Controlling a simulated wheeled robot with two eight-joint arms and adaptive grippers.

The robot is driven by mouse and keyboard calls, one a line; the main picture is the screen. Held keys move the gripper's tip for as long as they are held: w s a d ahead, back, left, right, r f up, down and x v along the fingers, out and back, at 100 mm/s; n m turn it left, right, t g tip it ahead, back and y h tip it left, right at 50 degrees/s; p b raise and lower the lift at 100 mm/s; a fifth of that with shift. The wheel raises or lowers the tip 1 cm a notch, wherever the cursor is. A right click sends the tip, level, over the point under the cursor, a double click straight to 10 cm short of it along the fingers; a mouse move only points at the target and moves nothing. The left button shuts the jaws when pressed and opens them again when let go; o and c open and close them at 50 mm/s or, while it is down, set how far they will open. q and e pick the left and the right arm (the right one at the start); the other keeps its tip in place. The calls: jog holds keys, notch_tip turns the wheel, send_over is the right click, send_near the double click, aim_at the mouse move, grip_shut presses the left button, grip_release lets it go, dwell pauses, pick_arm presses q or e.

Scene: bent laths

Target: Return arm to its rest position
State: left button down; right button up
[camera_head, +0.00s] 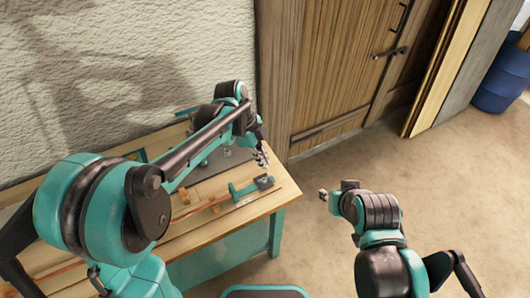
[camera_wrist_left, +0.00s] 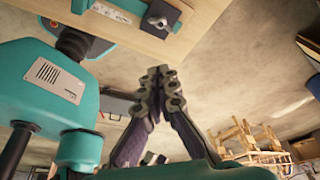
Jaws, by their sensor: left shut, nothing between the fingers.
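My left arm reaches in from the left in the head view, stretched over the workbench (camera_head: 233,227). My left gripper (camera_head: 262,158) hangs near the bench's right end, beside the wooden door. In the left wrist view its fingers (camera_wrist_left: 160,78) are closed tip to tip with nothing between them, and the floor lies beyond them. My right gripper (camera_head: 325,195) points left over open floor, to the right of the bench. Its fingers are too small to tell whether they are open.
A teal clamp-like tool (camera_head: 252,188) lies near the bench's right edge, with a dark plate (camera_head: 218,163) behind it. The wooden door (camera_head: 335,65) and rough wall (camera_head: 130,65) stand behind. A blue barrel (camera_head: 503,78) is far right. Floor right of the bench is clear.

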pick_arm(q)
jog(key=shift+w, duration=0.2)
jog(key=s+a+r+n+t+y+b, duration=0.1)
jog(key=s+a+n+t, duration=0.3)
jog(key=s+a+n, duration=0.3)
jog(key=s+a+n+t+y+b, duration=0.1)
jog(key=s+a+n+t, duration=0.3)
jog(key=n, duration=1.1)
jog(key=s+a+y, duration=0.1)
jog(key=s+a, duration=0.2)
jog(key=a, duration=0.3)
jog(key=shift+a+r+t+y+b, duration=0.15)
jog(key=shift+r+t+y+b, duration=0.15)
jog(key=shift+r, duration=0.05)
